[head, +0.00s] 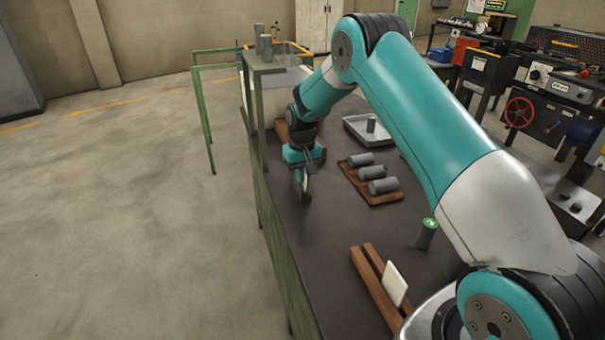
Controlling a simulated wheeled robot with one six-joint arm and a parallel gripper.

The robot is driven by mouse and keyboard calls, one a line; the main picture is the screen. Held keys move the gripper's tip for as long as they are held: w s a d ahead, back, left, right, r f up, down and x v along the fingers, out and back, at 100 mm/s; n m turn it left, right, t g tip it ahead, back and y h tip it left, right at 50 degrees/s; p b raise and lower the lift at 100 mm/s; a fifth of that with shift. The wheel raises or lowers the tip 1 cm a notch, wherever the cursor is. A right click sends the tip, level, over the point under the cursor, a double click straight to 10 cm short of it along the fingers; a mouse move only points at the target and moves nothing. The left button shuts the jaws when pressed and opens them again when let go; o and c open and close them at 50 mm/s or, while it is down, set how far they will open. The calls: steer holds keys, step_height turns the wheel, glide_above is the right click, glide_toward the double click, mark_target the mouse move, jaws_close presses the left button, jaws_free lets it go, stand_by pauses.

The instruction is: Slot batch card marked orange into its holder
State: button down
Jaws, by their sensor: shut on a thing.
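My gripper (302,186) points down over the left part of the dark table, left of the grey cylinders. It is shut on a thin pale thing, seen nearly edge-on and mostly hidden by the fingers; I cannot tell its marking. A wooden holder of parallel bars (368,284) lies at the near edge of the table. A blank white card (395,284) stands tilted at its right side. Another brown wooden piece (281,131) shows partly behind my gripper. No orange mark can be made out on any card.
Several grey cylinders lie on a wooden rack (386,198) on the table (330,235). A green frame post (252,95) rises at the table's left edge. Machines stand at right.

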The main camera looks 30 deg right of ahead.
steer(key=shift+f, duration=0.4)
steer(key=c, duration=1.2)
jaws_free()
steer(key=shift+r, duration=0.1)
step_height(320, 180, up, 17)
steer(key=b, duration=0.2)
steer(key=shift+r+b, duration=0.15)
steer(key=shift+b, duration=0.2)
